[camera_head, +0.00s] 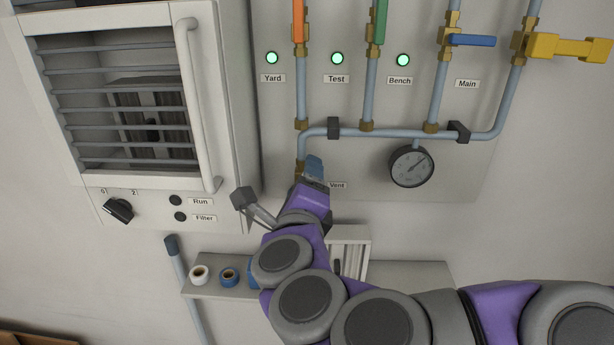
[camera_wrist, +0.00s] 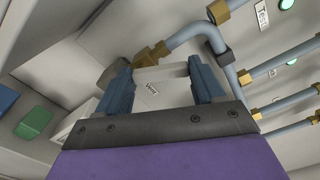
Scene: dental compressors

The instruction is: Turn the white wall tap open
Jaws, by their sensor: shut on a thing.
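The white wall tap's handle (camera_wrist: 165,72) shows in the wrist view as a pale bar between my two blue-grey fingers, beside a brass fitting (camera_wrist: 152,55) at the end of a grey pipe. My gripper (camera_wrist: 161,80) is shut on this handle, with one finger at each side. In the head view my gripper (camera_head: 313,168) is at the lower end of the left pipe, below its brass fitting (camera_head: 300,168) and beside the "Vent" label (camera_head: 338,185). There my gripper hides the white handle, so its angle cannot be told.
Above are orange (camera_head: 298,20), green (camera_head: 380,20), blue (camera_head: 473,40) and yellow (camera_head: 570,47) tap handles. A gauge (camera_head: 411,166) hangs right of my gripper. A louvred cabinet (camera_head: 130,90) with a long handle (camera_head: 198,105) stands left. A shelf (camera_head: 410,275) with tape rolls is below.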

